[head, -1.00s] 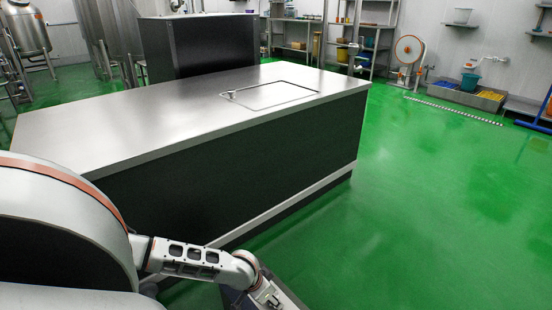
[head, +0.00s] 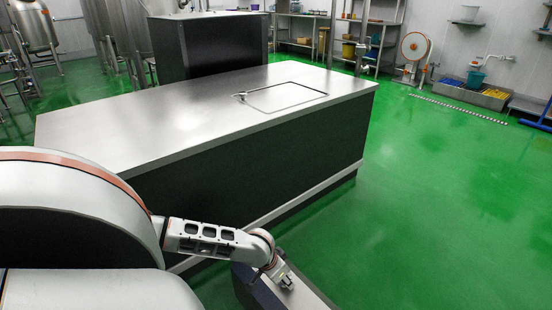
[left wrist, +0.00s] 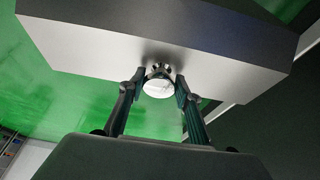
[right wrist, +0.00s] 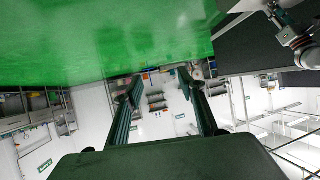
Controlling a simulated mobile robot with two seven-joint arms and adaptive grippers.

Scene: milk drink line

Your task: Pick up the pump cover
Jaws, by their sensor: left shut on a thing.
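My left gripper (head: 286,281) is at the bottom of the head view, low in front of the long counter. In the left wrist view its two fingers are closed around a small round, pale, shiny piece with dark spots on its upper edge, which looks like the pump cover (left wrist: 158,88). Part of the piece is hidden by the fingertips, and it is too small to make out in the head view. My right gripper (right wrist: 158,84) shows only in its own wrist view. Its fingers are apart with nothing between them.
A long counter (head: 180,110) with a steel top and dark sides stands ahead; a framed hatch (head: 288,95) is in its top. A dark block (head: 182,50) stands behind it. Shelves, a hose reel (head: 415,46) and a floor trough (head: 476,94) are at the back right. Green floor is clear at right.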

